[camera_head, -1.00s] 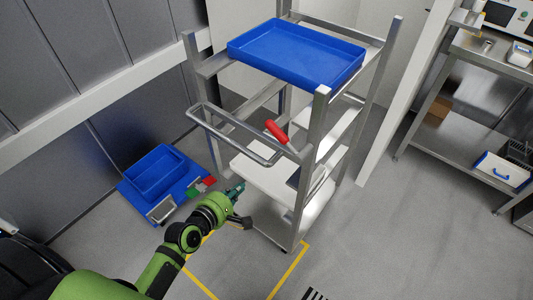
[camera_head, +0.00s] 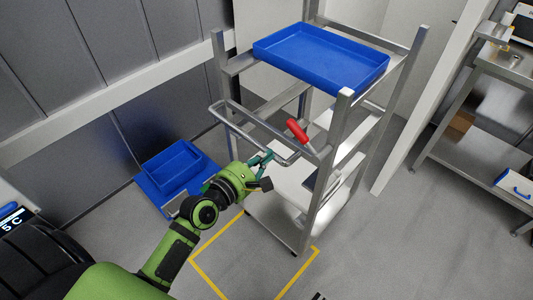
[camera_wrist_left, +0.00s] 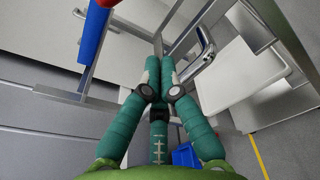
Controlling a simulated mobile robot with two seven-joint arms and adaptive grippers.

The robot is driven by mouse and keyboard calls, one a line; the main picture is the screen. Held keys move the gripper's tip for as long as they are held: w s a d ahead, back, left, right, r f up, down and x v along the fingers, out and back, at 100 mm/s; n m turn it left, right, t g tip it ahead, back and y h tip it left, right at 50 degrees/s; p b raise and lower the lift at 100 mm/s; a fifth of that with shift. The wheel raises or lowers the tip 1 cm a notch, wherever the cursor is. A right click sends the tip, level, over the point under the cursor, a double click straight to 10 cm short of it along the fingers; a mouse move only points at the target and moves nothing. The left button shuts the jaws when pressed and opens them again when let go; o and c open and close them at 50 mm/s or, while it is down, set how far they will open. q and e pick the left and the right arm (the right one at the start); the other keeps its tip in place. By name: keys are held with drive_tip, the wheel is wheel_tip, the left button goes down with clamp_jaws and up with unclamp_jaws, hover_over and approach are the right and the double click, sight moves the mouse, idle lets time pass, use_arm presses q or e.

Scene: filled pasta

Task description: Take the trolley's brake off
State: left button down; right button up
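The metal trolley (camera_head: 342,120) stands right of centre in the head view, with a push handle (camera_head: 235,125) on its near side. A red grip (camera_head: 298,130) on a short metal lever sits at the handle's right end, tilted up to the left; I take it as the brake. My left gripper (camera_head: 268,157) is just below the handle, left of and below the red grip, apart from the grip. In the left wrist view its teal fingers (camera_wrist_left: 160,62) are together with nothing visible between them. Something red (camera_wrist_left: 107,3) shows at the top edge there. My right gripper is out of view.
A blue tray (camera_head: 320,58) lies on the trolley's top. A blue bin (camera_head: 172,168) is on the floor left of the trolley, by the grey wall. A steel workbench (camera_head: 480,130) stands at the right. Yellow floor tape (camera_head: 222,282) marks clear floor in front.

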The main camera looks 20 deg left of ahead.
use_arm(q)
drive_tip(key=x, duration=0.7)
drive_tip(key=shift+w+d+p, duration=0.1)
drive_tip(key=shift+w+p, duration=0.2)
drive_tip(key=shift+w, duration=0.1)
drive_tip(key=r+p, duration=0.1)
drive_tip(key=s+d+r+p, duration=0.1)
drive_tip(key=r, duration=0.1)
drive_tip(key=shift+s+d+p, duration=0.15)
drive_tip(key=shift+s+p, duration=0.15)
drive_tip(key=shift+p, duration=0.1)
drive_tip(key=shift+s+d+r, duration=0.1)
drive_tip(key=shift+s+r, duration=0.05)
drive_tip(key=shift+r, duration=0.05)
drive_tip(key=shift+f, duration=0.1)
